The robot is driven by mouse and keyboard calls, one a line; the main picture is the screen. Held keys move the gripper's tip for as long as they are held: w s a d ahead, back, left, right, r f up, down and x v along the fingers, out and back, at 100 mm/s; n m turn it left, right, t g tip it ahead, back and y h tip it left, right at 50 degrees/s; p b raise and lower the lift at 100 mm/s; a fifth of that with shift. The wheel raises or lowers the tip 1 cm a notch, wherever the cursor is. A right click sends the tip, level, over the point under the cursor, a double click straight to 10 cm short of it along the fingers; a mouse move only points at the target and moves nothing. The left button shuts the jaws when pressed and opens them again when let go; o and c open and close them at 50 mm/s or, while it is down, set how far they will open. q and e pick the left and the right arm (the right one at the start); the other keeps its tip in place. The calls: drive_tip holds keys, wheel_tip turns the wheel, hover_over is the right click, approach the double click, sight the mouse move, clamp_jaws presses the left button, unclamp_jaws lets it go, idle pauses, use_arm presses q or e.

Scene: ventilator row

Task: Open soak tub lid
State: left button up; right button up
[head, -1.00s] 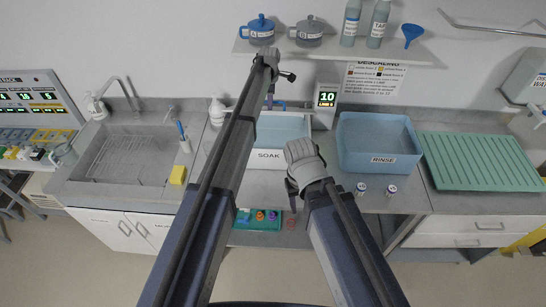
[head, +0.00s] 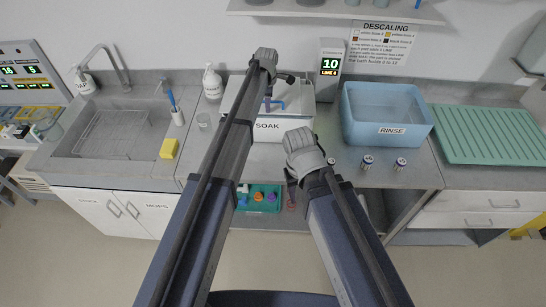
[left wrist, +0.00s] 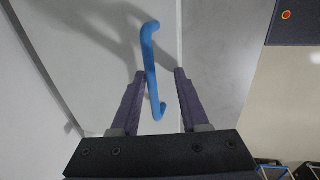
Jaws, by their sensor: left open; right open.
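The soak tub (head: 268,128) is a white box labelled SOAK on the counter, partly hidden behind my left arm. Its pale lid (head: 298,92) lies over the top and carries a blue bar handle (head: 278,103). In the left wrist view the blue handle (left wrist: 150,65) stands out from the lid (left wrist: 105,70). My left gripper (left wrist: 160,75) is open, with one finger on each side of the handle's lower part in that view; I cannot tell whether they touch it. In the head view my left gripper (head: 268,88) is over the lid. My right gripper (head: 292,190) is open and empty in front of the tub.
A blue RINSE tub (head: 388,132) and a green ribbed mat (head: 490,134) are to the right. A timer box (head: 328,72) stands behind the lid's right edge. Small jars (head: 367,162) stand near the counter edge. The sink (head: 110,135) is left.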

use_arm(q)
wheel_tip(320, 180, up, 8)
drive_tip(key=s+p, duration=0.1)
drive_tip(key=p, duration=0.6)
use_arm(e)
wheel_tip(320, 180, up, 8)
use_arm(q)
drive_tip(key=s+d+f+m+b, duration=0.1)
drive_tip(key=s+f+m+b, duration=0.2)
drive_tip(key=s, duration=0.4)
drive_tip(key=s+d+f+m+g+b, duration=0.1)
drive_tip(key=s+f+m+b, duration=0.2)
drive_tip(key=s, duration=0.4)
drive_tip(key=s+d+f+m+b, duration=0.1)
drive_tip(key=s+f+m+b, duration=0.2)
drive_tip(key=s+m, duration=0.2)
drive_tip(key=shift+s+f+m+y, duration=0.3)
drive_tip(key=shift+s, duration=1.15)
use_arm(e)
wheel_tip(320, 180, down, 9)
drive_tip(key=s+d, duration=0.1)
drive_tip(key=shift+s+d+f, duration=0.15)
drive_tip(key=shift+s+d, duration=0.05)
